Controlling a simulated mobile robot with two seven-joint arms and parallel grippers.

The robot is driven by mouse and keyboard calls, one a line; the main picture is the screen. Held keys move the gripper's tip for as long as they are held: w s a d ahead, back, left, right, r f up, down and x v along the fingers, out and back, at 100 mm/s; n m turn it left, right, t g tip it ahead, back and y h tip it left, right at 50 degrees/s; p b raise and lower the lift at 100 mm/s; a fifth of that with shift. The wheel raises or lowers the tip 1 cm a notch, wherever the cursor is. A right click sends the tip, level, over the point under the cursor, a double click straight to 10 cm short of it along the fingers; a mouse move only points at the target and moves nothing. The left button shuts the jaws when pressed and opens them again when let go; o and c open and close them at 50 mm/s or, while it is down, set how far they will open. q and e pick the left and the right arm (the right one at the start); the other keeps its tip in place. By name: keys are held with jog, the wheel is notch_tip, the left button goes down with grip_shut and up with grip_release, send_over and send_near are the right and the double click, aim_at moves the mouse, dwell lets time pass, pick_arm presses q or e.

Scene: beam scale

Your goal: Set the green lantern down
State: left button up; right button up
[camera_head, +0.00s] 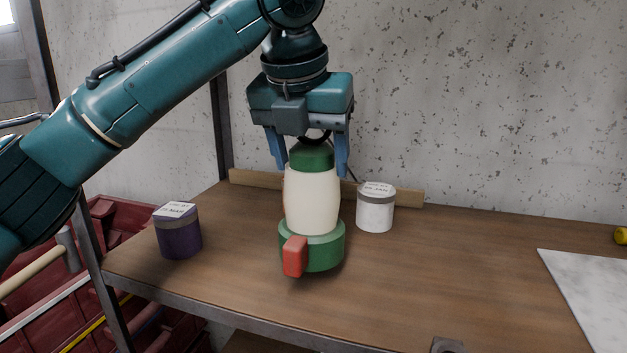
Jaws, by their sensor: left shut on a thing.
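The green lantern (312,205) has a green cap, a cream body, a green base and a red block on the front of its base. It is upright over the wooden shelf (440,270). Whether its base touches the wood I cannot tell for certain. My left gripper (312,160) points down from above, with its blue fingers on either side of the lantern's top, and is shut on the lantern. The handle at the top is mostly hidden by the gripper. My right gripper is not in view.
A purple labelled jar (178,235) stands to the left of the lantern. A white labelled jar (375,212) stands close on its right. A wooden strip (408,196) runs along the back. A pale slab (590,290) lies at the right.

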pick_arm(q)
jog(key=shift+f, duration=1.7)
jog(key=o, duration=1.7)
jog(key=shift+f, duration=0.1)
jog(key=shift+c, duration=0.2)
notch_tip(320, 180, up, 11)
send_over(310, 179)
jog(key=s+a, duration=0.1)
jog(key=s, duration=0.1)
jog(key=shift+w+a, duration=0.15)
jog(key=shift+a, duration=0.05)
